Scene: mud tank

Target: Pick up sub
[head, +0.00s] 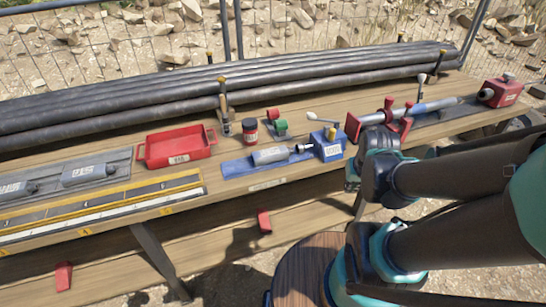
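Several grey cylindrical parts could be the sub; the view does not settle which one is meant. One grey cylinder (271,156) with a thin shiny end lies on a blue tray (236,169) at the middle of the bench. Two more grey labelled cylinders, one at the left edge (14,190) and one beside it (82,174), lie on a grey tray (118,157). My arm reaches in from the right. Its dark wrist end, with my gripper (352,176), is at the bench's front edge, right of the blue tray. The fingers are not clear, and nothing held is visible.
A red tray (204,149), a dark red jar (250,130) and a blue labelled block (331,148) stand around the blue tray. Red clamps (388,108) hold a rod near my wrist. Long dark pipes (130,102) line the back. A round wooden top (298,268) is below.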

